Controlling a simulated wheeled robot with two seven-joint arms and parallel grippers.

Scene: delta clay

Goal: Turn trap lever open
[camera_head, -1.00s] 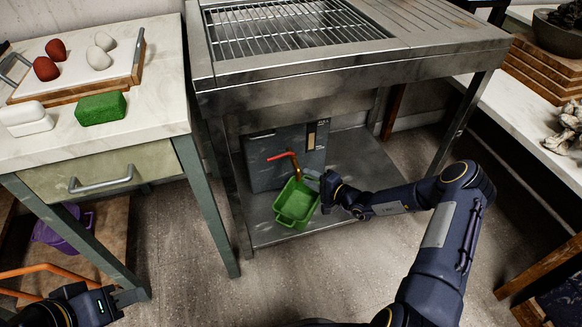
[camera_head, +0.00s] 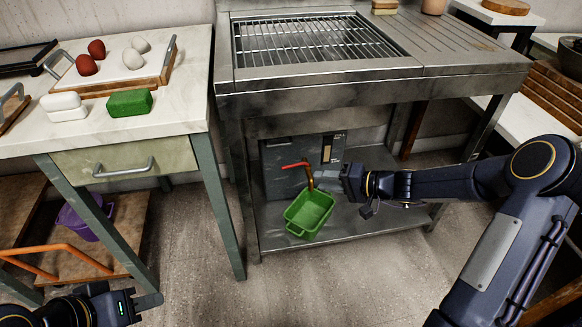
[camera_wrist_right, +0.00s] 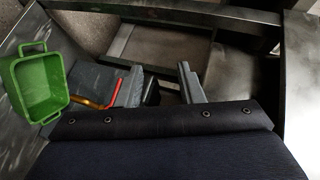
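The trap is a grey box (camera_head: 283,175) on the lower steel shelf. Its lever has a red handle (camera_head: 294,165), pointing left from the top of a copper-coloured spout (camera_head: 309,178). The lever also shows in the right wrist view (camera_wrist_right: 113,93), left of the fingers. A green bin (camera_head: 309,213) stands below the spout. My right gripper (camera_head: 322,180) is just right of the spout. Its two fingers are apart with a gap between them in the right wrist view (camera_wrist_right: 163,84), and I see nothing held. My left gripper (camera_head: 138,304) is at lower left, far from the trap; its fingers are partly hidden.
The steel counter with a grill rack (camera_head: 310,42) overhangs the shelf (camera_head: 350,228), and its legs flank the space. At left a marble-topped table (camera_head: 185,80) holds a green block (camera_head: 130,102) and a tray. The floor in front is clear.

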